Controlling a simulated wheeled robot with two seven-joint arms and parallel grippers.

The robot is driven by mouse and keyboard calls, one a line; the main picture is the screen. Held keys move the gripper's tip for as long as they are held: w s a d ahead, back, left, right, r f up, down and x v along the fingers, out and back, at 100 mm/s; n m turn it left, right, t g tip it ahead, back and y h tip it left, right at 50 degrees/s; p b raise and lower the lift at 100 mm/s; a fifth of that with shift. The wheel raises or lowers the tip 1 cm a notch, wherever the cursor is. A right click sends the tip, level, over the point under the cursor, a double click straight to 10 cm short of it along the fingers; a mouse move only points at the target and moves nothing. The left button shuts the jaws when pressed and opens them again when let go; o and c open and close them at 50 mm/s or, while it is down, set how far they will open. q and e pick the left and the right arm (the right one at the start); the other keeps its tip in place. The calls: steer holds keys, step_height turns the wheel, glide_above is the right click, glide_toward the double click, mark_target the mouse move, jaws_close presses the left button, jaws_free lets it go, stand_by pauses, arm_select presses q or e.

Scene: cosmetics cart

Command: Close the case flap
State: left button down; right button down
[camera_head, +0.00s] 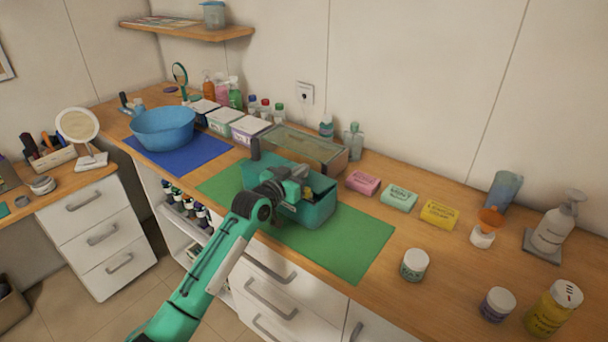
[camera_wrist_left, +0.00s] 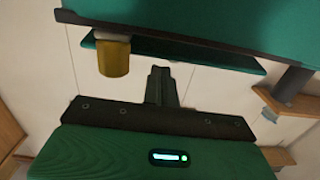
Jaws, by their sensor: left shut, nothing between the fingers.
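The teal case (camera_head: 312,213) stands on a green mat (camera_head: 365,250) on the counter. Its body is open at the top on the right, with something yellowish inside. A teal panel, probably the flap, shows at the case's left end (camera_head: 250,172), partly hidden by my arm. My left gripper (camera_head: 298,174) is over the case, its fingers shut and empty. In the left wrist view the shut fingers (camera_wrist_left: 160,86) point at a teal panel (camera_wrist_left: 200,53); a yellow cylinder (camera_wrist_left: 113,58) hangs beside it. I cannot tell whether the fingers touch the panel. My right gripper is out of view.
A clear-lidded box (camera_head: 310,147) stands right behind the case. Pink (camera_head: 362,182), mint and yellow soap boxes lie to the right. A white-lidded jar (camera_head: 415,265) stands near the front edge. A blue bowl (camera_head: 163,128) sits on a blue mat at left. The green mat's right part is clear.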

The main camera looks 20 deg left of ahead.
arm_select(q)
steer(key=shift+s+a+f, duration=0.1)
steer(key=shift+s+f, duration=0.25)
steer(key=shift+f, duration=0.15)
steer(key=shift+s+a+f, duration=0.1)
steer(key=shift+s+f, duration=0.15)
steer(key=shift+f, duration=0.35)
